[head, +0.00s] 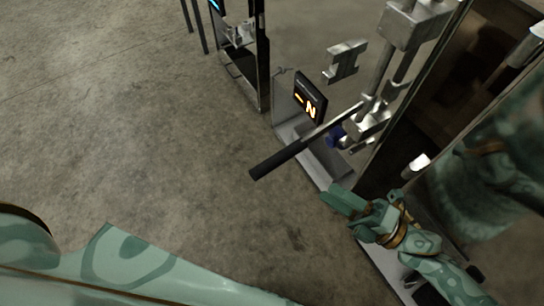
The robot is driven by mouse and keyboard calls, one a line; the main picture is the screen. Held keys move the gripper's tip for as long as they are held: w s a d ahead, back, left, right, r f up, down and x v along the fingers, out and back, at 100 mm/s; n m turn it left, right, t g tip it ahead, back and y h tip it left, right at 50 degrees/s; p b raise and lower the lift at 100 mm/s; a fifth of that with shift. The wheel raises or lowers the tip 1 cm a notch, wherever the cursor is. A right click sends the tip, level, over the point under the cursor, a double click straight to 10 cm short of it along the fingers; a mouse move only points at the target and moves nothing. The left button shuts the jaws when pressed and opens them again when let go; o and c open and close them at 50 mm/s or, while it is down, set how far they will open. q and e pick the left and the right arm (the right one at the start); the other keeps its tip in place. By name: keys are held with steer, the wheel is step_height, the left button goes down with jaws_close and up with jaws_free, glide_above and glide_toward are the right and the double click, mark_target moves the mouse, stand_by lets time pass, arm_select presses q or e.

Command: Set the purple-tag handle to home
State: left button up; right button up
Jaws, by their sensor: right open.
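A lever handle with a black grip (280,160) and a bare metal shaft sticks out down and left from a metal latch mechanism (370,120) on the trailer. A small blue-purple piece (336,135), which looks like the tag, sits at the shaft near the mechanism. My right gripper (336,200), teal, is open and empty, below and right of the black grip and apart from it. My left gripper is out of view.
A black sign (310,97) with a glowing mark and letter N stands on a grey metal bracket behind the handle. A bright metal bracket (345,60) is further back. A dark-framed unit (240,45) stands at the top. The concrete floor (130,120) at left is clear.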

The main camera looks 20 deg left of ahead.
mark_target(277, 160)
steer(key=b+x, duration=0.1)
steer(key=x, duration=1.3)
steer(key=shift+r, duration=0.1)
jaws_close()
